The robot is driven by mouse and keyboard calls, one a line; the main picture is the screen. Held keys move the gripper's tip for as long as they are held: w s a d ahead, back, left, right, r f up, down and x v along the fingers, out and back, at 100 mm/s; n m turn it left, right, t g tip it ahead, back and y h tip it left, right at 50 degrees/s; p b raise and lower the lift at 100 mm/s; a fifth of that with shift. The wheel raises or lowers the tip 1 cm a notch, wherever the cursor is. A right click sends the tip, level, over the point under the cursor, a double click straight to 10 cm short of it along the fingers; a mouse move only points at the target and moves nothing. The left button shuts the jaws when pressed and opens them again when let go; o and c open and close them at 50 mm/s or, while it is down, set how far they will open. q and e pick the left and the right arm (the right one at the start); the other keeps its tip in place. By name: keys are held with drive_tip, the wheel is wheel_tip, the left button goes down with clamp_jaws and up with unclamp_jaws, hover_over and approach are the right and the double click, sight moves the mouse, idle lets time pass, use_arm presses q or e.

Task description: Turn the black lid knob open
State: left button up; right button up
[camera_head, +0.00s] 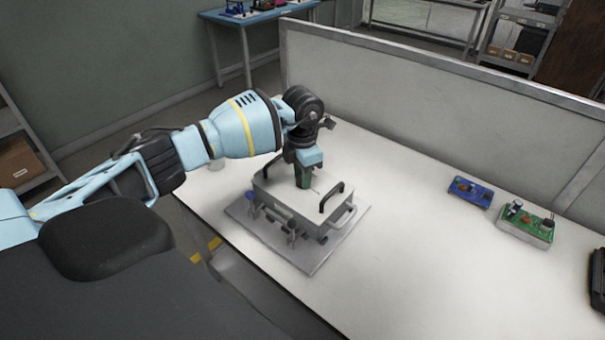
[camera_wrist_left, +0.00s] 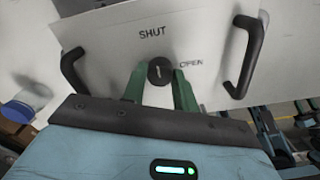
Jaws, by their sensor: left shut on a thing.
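The black lid knob (camera_wrist_left: 160,70) sits on the light grey lid of a box (camera_head: 276,204), which stands on a grey plate on the table. In the left wrist view the knob's white mark runs roughly up and down, toward the word SHUT; the word OPEN is to its right. My left gripper (camera_head: 303,182) reaches down onto the lid. Its green fingers (camera_wrist_left: 160,82) are shut on the knob, one on each side. In the head view the fingers hide the knob.
Two black handles stand up from the lid, one (camera_wrist_left: 72,72) left and one (camera_wrist_left: 245,55) right of the knob. A blue board (camera_head: 470,191) and a green board (camera_head: 526,222) lie farther right. A grey partition (camera_head: 430,105) lines the table's back. The table between is clear.

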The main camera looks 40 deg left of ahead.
use_arm(q)
drive_tip(key=shift+m, duration=0.3)
use_arm(e)
drive_tip(key=shift+s+f, duration=0.2)
drive_tip(key=shift+s, duration=0.1)
use_arm(q)
drive_tip(key=m, duration=0.2)
drive_tip(key=shift+m, duration=0.3)
drive_tip(key=m+b, duration=0.1)
drive_tip(key=m, duration=0.2)
drive_tip(key=shift+m, duration=0.4)
drive_tip(key=m, duration=0.2)
drive_tip(key=shift+m+b, duration=0.3)
drive_tip(key=shift+b, duration=0.05)
drive_tip(key=m+b, duration=0.1)
drive_tip(key=m, duration=0.4)
drive_tip(key=shift+m+b, duration=0.35)
drive_tip(key=shift+m, duration=1.25)
use_arm(e)
drive_tip(key=shift+g, duration=0.4)
drive_tip(key=shift+s+a+f, duration=0.1)
drive_tip(key=shift+s+f, duration=0.2)
drive_tip(key=shift+f, duration=0.35)
drive_tip(key=shift+s+f, duration=0.35)
drive_tip(key=shift+f, duration=0.25)
drive_tip(key=shift+s+a+f, duration=0.1)
drive_tip(key=shift+s+f, duration=0.2)
drive_tip(key=shift+f, duration=0.35)
